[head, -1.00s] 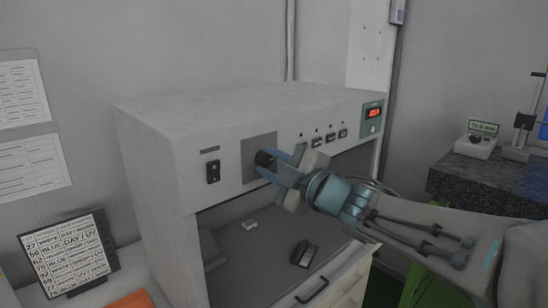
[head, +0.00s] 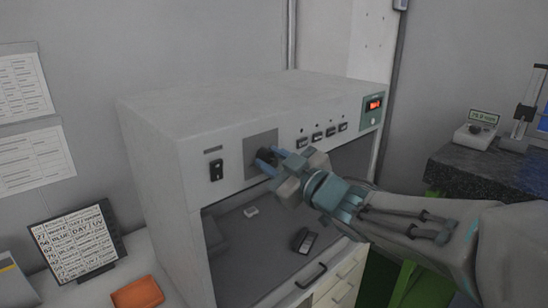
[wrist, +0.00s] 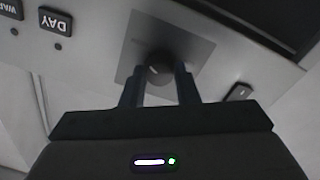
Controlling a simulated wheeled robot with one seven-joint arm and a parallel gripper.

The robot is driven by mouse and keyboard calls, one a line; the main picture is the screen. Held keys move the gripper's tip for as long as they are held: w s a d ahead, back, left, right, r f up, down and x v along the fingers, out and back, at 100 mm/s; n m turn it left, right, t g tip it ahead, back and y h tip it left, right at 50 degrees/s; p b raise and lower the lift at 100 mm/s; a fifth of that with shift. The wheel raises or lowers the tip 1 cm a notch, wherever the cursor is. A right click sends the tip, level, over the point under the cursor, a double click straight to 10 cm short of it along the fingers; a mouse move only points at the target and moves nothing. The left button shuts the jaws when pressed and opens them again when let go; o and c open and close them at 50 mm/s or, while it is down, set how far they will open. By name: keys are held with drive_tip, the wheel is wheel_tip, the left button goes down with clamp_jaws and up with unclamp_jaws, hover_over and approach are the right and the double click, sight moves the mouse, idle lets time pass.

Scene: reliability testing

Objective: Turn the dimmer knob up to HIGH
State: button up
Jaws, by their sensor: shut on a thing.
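The dimmer knob (head: 265,155) is a small black round knob on a grey square plate (head: 252,146) on the front panel of the white cabinet. In the wrist view the knob (wrist: 158,68) sits between my two fingertips, with a pale mark on its face. My gripper (head: 269,160) reaches in from the right and is shut on the knob. The fingers cover part of the knob in the head view. Any LOW or HIGH lettering is too small to read.
A black rocker switch (head: 216,170) is left of the plate. Several buttons (head: 317,138) and a red-lit display (head: 374,104) are to its right. The open booth below holds a small dark device (head: 304,240). An orange item (head: 137,293) and a sign board (head: 76,243) stand at left.

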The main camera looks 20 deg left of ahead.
drive_tip(key=shift+f, duration=0.1)
idle(0.3)
drive_tip(key=o, duration=1)
drive_tip(key=shift+c, duration=0.2)
drive_tip(key=b+v, duration=0.1)
drive_tip(key=v, duration=1.2)
drive_tip(key=shift+s+d, duration=0.2)
drive_tip(key=shift+d, duration=0.15)
